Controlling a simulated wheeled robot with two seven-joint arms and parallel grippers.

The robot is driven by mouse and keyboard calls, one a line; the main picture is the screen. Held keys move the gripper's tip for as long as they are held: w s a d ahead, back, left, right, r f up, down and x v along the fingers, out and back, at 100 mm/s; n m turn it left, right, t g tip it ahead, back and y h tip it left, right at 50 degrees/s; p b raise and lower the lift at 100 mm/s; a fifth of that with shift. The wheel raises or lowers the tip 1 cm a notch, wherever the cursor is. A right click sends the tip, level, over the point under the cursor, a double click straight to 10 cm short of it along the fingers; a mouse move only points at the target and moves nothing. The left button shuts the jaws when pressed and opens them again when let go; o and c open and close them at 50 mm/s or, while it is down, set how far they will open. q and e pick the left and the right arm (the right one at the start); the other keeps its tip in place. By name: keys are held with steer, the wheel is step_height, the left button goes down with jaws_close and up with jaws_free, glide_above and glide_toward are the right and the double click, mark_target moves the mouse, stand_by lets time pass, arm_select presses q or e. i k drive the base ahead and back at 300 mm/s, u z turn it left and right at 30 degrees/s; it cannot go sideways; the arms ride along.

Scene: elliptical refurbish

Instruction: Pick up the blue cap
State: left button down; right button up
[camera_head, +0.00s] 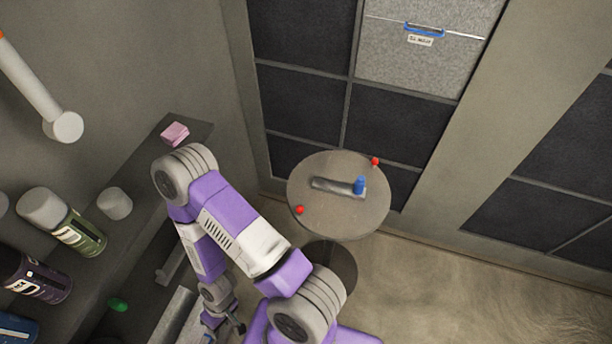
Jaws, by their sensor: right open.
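The blue cap (360,185) sits upright at the right end of a dark flat piece on top of the round grey table (335,222). My right gripper (226,330) is low in the picture, left of centre. It is small and partly cut off by the bottom edge, with its fingers apart and nothing seen between them. It is well to the left of and below the blue cap in the picture, apart from the table. My left gripper is not in view.
Two small red pieces (375,161) (299,210) lie near the table's rim. A dark shelf along the left holds a pink block (174,134), a white cylinder (115,204) and a green can (80,235). Dark wall panels stand behind the table. Floor at lower right is clear.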

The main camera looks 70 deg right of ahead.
mark_target(358, 189)
steer(key=u, duration=0.15)
steer(key=k, duration=0.9)
steer(key=z, duration=1.35)
